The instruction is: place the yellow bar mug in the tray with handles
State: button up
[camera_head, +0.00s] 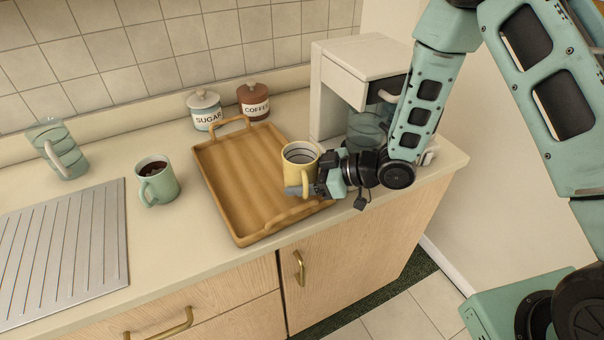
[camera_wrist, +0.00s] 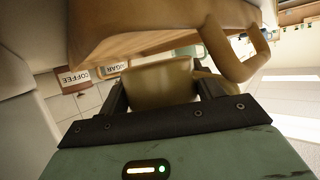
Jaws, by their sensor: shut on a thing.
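The yellow bar mug (camera_head: 297,163) is upright in the head view, with its dark inside showing and its handle toward the front left. My gripper (camera_head: 318,181) is shut on the mug from its right side. The mug appears over the right part of the wooden tray with handles (camera_head: 226,190); whether it touches the tray floor I cannot tell. In the wrist view the mug (camera_wrist: 160,82) sits between my two fingers, with the tray's wooden edge (camera_wrist: 130,38) beside it. The tray is otherwise empty.
A coffee maker (camera_head: 350,75) stands behind my gripper. Sugar (camera_head: 205,112) and coffee (camera_head: 254,101) jars stand behind the tray.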

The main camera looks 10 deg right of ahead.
jog(key=shift+f+b, duration=0.3)
jog(key=o, duration=0.9)
jog(key=shift+c, duration=0.2)
jog(key=shift+r, duration=0.15)
